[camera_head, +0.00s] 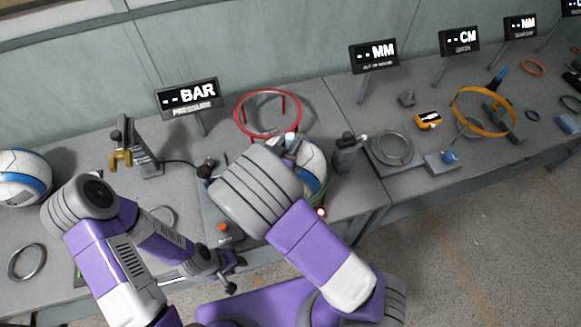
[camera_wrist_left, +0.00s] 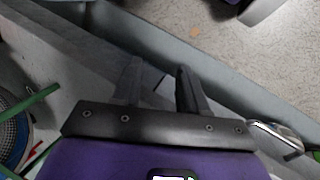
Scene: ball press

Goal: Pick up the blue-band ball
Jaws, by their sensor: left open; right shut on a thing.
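One white ball with a blue band (camera_head: 24,180) rests at the far left of the bench in the head view, cut by the frame edge. A second white ball with blue markings (camera_head: 313,168) is at the middle, partly hidden behind my right wrist. My right gripper (camera_head: 290,143) is against this second ball and shut on it; its fingertips are mostly hidden. My left gripper (camera_head: 232,275) is open and empty at the front edge of the bench, away from both balls. Its two fingers also show apart in the left wrist view (camera_wrist_left: 158,88).
A red ring stand (camera_head: 268,114) is behind the middle ball. A BAR display (camera_head: 188,97) and a gauge stand (camera_head: 143,150) stand to the left. A steel ring (camera_head: 27,262) lies at the left. A round grey dish (camera_head: 391,147) is to the right.

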